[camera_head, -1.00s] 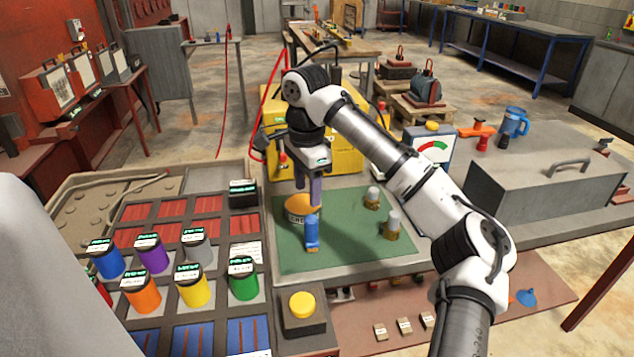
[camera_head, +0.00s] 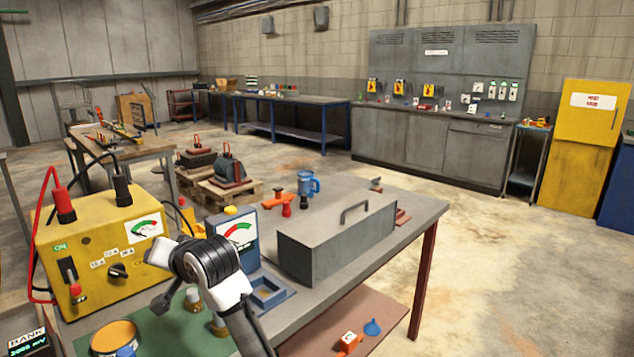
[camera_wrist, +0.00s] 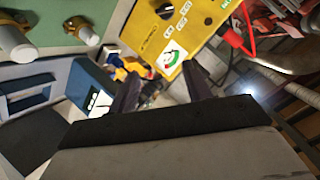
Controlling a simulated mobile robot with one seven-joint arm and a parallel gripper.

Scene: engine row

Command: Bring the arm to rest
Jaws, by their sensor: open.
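My arm (camera_head: 235,310) reaches up from the bottom edge in the head view, with its bent white and black joint in front of the bench. My gripper (camera_wrist: 160,78) shows in the wrist view with its two dark fingers apart and nothing held between them. The fingers point towards the yellow box, which shows its dial and knob there. I cannot make out the fingertips in the head view.
The yellow power box (camera_head: 105,255) and the blue-grey meter (camera_head: 236,236) stand close by my arm. A grey lidded box (camera_head: 335,245) is on the bench at right. Brass-based pieces and an orange-topped tin (camera_head: 115,336) are on the green mat (camera_head: 172,332). Open floor lies right.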

